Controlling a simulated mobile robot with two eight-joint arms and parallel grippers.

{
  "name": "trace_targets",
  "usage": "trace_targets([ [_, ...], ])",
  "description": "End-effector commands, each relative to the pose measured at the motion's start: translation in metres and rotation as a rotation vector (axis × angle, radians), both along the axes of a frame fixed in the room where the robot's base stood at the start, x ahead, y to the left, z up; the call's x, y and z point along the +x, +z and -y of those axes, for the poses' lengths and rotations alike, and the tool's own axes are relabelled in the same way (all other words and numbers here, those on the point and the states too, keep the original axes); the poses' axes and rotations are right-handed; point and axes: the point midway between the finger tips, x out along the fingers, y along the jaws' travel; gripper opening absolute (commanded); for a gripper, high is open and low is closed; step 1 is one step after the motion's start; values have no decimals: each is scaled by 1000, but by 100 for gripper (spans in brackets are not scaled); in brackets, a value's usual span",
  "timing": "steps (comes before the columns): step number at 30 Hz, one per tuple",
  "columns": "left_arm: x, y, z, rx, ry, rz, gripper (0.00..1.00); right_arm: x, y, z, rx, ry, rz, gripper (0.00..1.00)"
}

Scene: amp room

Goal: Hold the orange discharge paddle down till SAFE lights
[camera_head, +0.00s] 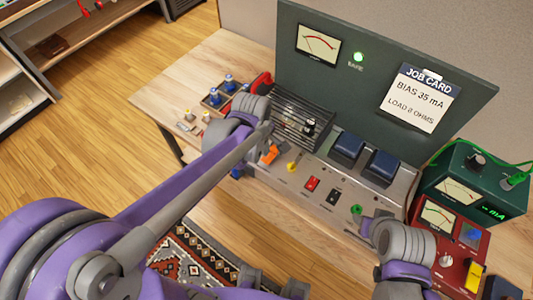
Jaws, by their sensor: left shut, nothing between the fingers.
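The orange discharge paddle (269,153) sits at the left end of the sloped grey control panel (322,212). My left gripper (267,130) is shut and empty just behind the paddle in the picture. My forearm hides part of it, and I cannot tell whether the fingertips touch the paddle. The SAFE lamp (359,57) on the dark green upright panel glows bright green. My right gripper (367,227) is at the panel's front right, close to a green knob (356,209); its fingers are too small to read.
The panel carries a yellow knob (292,167), a red switch (312,184), a black switch (333,197) and two blue blocks (347,147). A green meter (462,188) and a red meter (447,240) stand at right. Small parts (190,117) lie on the wooden bench at left.

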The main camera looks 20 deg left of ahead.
Motion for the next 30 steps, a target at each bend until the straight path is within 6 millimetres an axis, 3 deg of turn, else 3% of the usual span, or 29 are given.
trace_targets([
  [1,7,19,-4,0,1,5,0,6,15,0,0,0,11,50],
  [13,4,96,-3,0,-1,1,0,7,18,0,0,0,13,50],
  [19,4,109,-3,0,-1,1,0,7,19,0,0,0,14,50],
  [30,4,110,-3,0,-1,1,0,7,19,0,0,0,14,50],
])
